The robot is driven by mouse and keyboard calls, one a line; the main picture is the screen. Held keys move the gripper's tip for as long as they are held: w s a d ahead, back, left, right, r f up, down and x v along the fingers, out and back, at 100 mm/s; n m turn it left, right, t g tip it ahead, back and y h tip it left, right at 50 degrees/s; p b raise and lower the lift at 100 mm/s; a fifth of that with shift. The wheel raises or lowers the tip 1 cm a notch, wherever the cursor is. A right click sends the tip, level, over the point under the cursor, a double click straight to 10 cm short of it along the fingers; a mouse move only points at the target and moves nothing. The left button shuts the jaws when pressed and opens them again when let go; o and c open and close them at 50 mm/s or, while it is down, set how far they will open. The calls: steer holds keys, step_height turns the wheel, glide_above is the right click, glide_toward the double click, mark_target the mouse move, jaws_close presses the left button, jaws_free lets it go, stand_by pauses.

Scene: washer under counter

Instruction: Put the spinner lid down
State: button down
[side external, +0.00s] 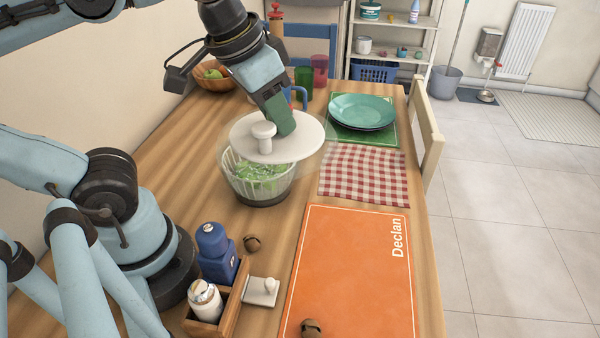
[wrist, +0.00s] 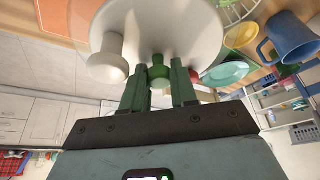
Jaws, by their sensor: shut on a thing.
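The white round spinner lid (side external: 300,142) has a white side knob (side external: 263,136). My gripper (side external: 283,124) is over the lid and shut on a green knob (wrist: 158,72) at its middle. In the wrist view the lid (wrist: 160,25) fills the top, with its white knob (wrist: 107,65) left of my fingers. The spinner bowl (side external: 236,183), clear with a slatted white basket and green leaves (side external: 260,176), stands on the table below. The lid hangs above the bowl and covers part of its opening; leaves show beneath its near edge.
The orange "Declan" mat (side external: 350,270) and checkered cloth (side external: 365,173) lie right of the bowl. Stacked green plates (side external: 361,110) are behind. A wooden caddy (side external: 231,302), blue bottle (side external: 215,250) and small white knobbed piece (side external: 262,290) are in front. Cups (side external: 303,82) stand behind my gripper.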

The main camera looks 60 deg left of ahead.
steer(key=s+d+f+m+h, duration=0.1)
steer(key=s+d+f+m, duration=0.1)
steer(key=d+f, duration=0.5)
steer(key=s+d+f+m, duration=0.1)
steer(key=s+d+f, duration=0.1)
steer(key=d, duration=0.9)
steer(key=w+a+f, duration=0.2)
steer(key=w, duration=0.1)
steer(key=w+a+f, duration=0.2)
steer(key=w, duration=0.1)
steer(key=w+a+f, duration=0.2)
steer(key=w+f, duration=0.1)
steer(key=w, duration=0.1)
steer(key=shift+f, duration=1.95)
steer(key=shift+f, duration=0.1)
steer(key=c, duration=0.9)
jaws_free()
